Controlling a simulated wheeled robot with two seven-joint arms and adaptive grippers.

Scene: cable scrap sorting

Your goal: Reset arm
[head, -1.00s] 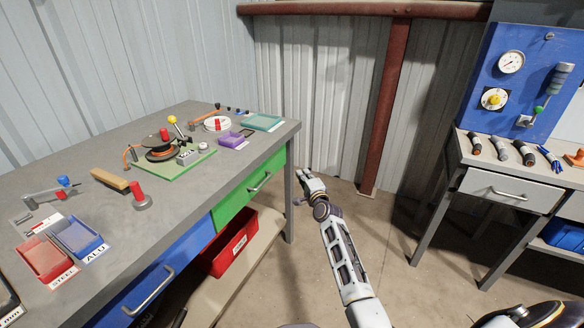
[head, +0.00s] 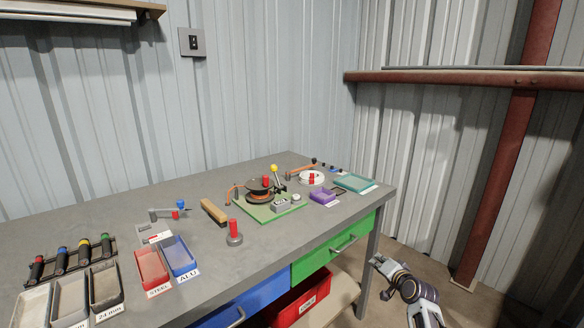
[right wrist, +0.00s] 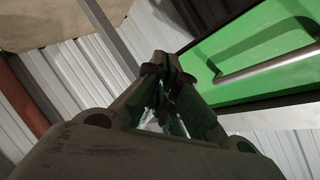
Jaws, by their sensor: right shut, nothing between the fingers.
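My right gripper (head: 380,264) is at the lower right of the head view, beside the right end of the workbench and below its top. In the right wrist view its fingers (right wrist: 168,66) are together, with nothing held between them. The green drawer (right wrist: 255,55) shows close to the right of the fingers in that view, apart from them as far as I can tell. My left gripper is in neither view.
The grey workbench (head: 110,215) carries a red STEEL tray (head: 152,268), a blue ALU tray (head: 180,256), a green board with a cable device (head: 270,208) and a purple tray (head: 323,196). A red bin (head: 300,305) sits below. A rust-red post (head: 497,190) stands at right.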

